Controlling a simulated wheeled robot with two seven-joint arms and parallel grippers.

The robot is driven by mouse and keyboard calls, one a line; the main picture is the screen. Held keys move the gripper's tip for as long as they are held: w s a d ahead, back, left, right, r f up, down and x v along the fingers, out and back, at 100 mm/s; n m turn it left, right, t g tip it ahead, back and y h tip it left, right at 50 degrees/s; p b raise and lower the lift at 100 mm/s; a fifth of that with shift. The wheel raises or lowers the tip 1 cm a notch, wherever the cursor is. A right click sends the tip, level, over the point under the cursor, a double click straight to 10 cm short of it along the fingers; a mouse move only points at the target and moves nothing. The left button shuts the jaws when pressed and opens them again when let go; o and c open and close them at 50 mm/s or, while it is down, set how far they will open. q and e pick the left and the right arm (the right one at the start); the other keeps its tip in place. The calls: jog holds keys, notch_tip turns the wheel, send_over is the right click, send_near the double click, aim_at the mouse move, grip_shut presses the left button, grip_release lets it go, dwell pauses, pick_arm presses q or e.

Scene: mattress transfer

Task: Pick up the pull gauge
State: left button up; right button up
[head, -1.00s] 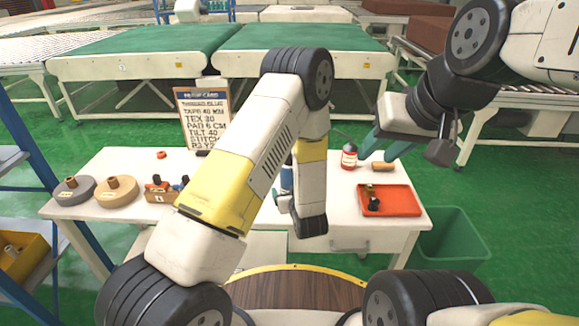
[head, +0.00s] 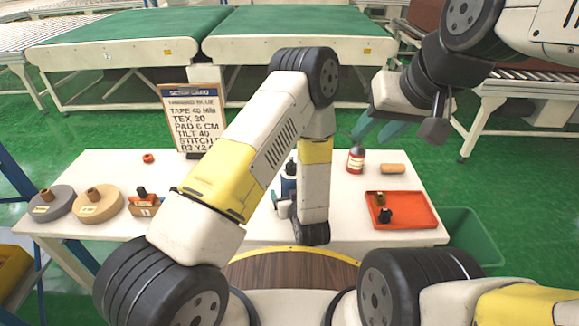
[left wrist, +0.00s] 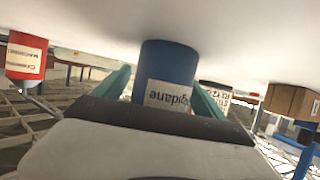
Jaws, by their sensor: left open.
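I cannot make out for certain which object is the pull gauge. A blue cylinder (head: 289,187) with a dark top stands on the white table, partly hidden by my left arm. In the left wrist view the blue cylinder (left wrist: 168,75) appears upside down with a white label, between the teal fingers of my left gripper (left wrist: 160,90). That gripper is open and also shows in the head view (head: 281,204). A red tray (head: 415,217) holds a small brass piece (head: 380,199) and a black piece (head: 385,215). My right gripper (head: 376,130) hangs empty, fingers apart, beyond the table's back right.
A red bottle (head: 355,160) and a tan block (head: 392,169) stand at the back right. At the left are a grey roll (head: 52,204), a tan roll (head: 98,203), a wooden holder (head: 144,206) and a setup card (head: 194,122). A green bin (head: 470,238) stands beside the table.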

pick_arm(q)
grip_shut()
dwell(0.4)
jog(key=shift+w+r, duration=0.1)
jog(key=shift+r, duration=0.15)
